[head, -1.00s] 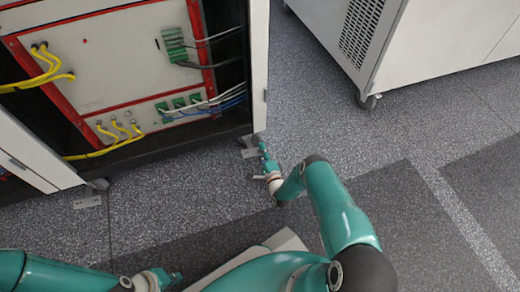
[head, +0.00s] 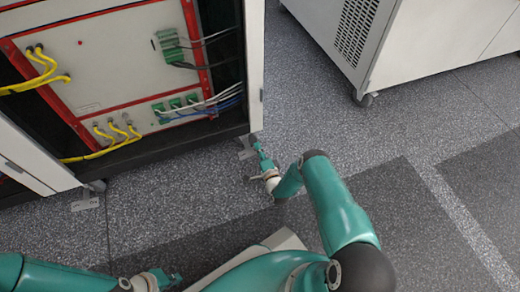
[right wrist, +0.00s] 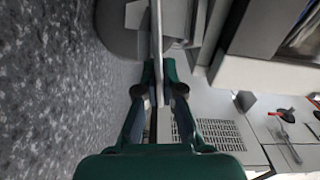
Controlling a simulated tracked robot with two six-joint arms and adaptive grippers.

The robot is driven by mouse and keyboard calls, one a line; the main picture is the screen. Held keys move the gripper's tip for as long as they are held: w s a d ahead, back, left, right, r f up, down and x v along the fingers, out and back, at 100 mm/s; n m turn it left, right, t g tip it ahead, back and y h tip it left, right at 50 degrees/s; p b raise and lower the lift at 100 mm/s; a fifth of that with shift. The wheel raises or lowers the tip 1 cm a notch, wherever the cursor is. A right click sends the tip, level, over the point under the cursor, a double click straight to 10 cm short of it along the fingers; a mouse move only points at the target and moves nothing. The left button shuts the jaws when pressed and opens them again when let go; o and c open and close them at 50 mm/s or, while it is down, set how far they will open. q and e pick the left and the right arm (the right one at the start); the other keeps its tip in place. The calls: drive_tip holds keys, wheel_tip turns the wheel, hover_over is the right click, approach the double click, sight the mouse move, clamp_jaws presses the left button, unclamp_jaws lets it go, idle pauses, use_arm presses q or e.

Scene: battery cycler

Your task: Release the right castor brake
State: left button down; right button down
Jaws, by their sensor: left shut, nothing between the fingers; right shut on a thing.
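The right castor's brake pedal, a flat grey metal plate (head: 246,153), sits under the front right corner of the open cabinet (head: 256,80). My right gripper (head: 256,144) is at this pedal, low by the floor. In the right wrist view my right gripper (right wrist: 158,92) is shut on the thin pale edge of the brake pedal (right wrist: 156,45), which stands between its fingers. The dark castor wheel (right wrist: 118,28) is beside it. My left gripper (head: 175,278) is shut and empty at the bottom of the head view, away from the cabinet.
The left castor (head: 96,186) and its grey pedal (head: 85,204) are under the cabinet's left part. Yellow cables (head: 45,70) and other wires hang in the open cabinet. A white unit (head: 420,45) on castors stands at the upper right. The floor (head: 420,125) between is clear.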

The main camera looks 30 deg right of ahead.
drive_tip(key=shift+s+a+f+n, duration=0.1)
drive_tip(key=shift+s+n, duration=0.05)
drive_tip(key=shift+n, duration=0.25)
drive_tip(key=c, duration=1.3)
unclamp_jaws()
drive_tip(key=v, duration=0.7)
drive_tip(key=shift+s, duration=0.2)
